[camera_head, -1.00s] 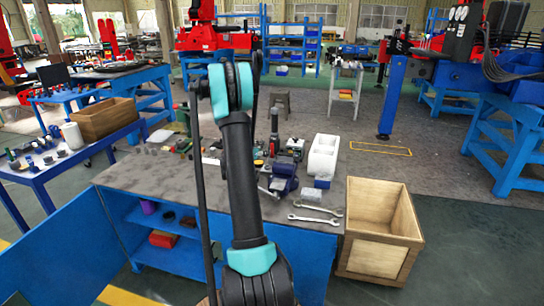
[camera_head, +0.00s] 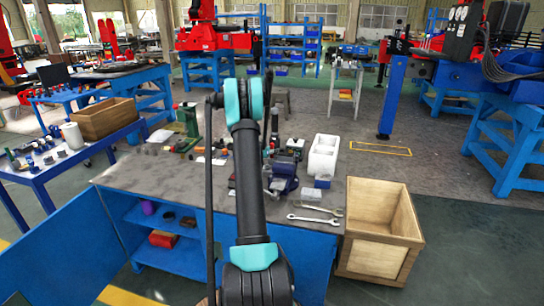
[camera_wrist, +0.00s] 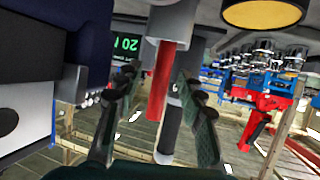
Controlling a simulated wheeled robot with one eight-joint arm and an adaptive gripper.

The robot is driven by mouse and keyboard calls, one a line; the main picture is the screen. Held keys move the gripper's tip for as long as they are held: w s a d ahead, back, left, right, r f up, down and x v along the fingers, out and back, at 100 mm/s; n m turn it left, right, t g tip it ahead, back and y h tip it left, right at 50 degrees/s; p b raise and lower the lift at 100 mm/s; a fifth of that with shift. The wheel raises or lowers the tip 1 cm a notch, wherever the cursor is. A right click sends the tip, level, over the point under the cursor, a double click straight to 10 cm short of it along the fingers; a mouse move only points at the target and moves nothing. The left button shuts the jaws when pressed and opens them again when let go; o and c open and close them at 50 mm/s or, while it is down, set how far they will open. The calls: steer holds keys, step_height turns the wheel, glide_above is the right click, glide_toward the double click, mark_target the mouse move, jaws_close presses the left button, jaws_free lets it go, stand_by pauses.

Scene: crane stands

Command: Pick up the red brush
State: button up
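In the wrist view the two dark fingers of my gripper (camera_wrist: 155,88) stand apart, one on each side of a red bar (camera_wrist: 162,80). The bar runs down from a grey-white cylinder (camera_wrist: 172,20). A black and white rod (camera_wrist: 170,125) also shows between the fingers. I cannot tell whether the red bar is the red brush, or how far it is from the fingers. No contact is visible. In the head view small tools lie on the grey workbench (camera_head: 150,175), and my arm hides part of them. I cannot make out a brush or my gripper there.
A blue vise (camera_head: 284,178), wrenches (camera_head: 316,218) and a white bin (camera_head: 323,157) stand on the bench's right side. A green device (camera_head: 187,119) stands at its back. A wooden crate (camera_head: 372,255) stands on the floor at right. In the wrist view a dark block (camera_wrist: 40,80) is close at left.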

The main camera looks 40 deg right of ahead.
jaws_close()
steer(key=shift+r, duration=0.1)
step_height(320, 180, up, 20)
stand_by(0.7)
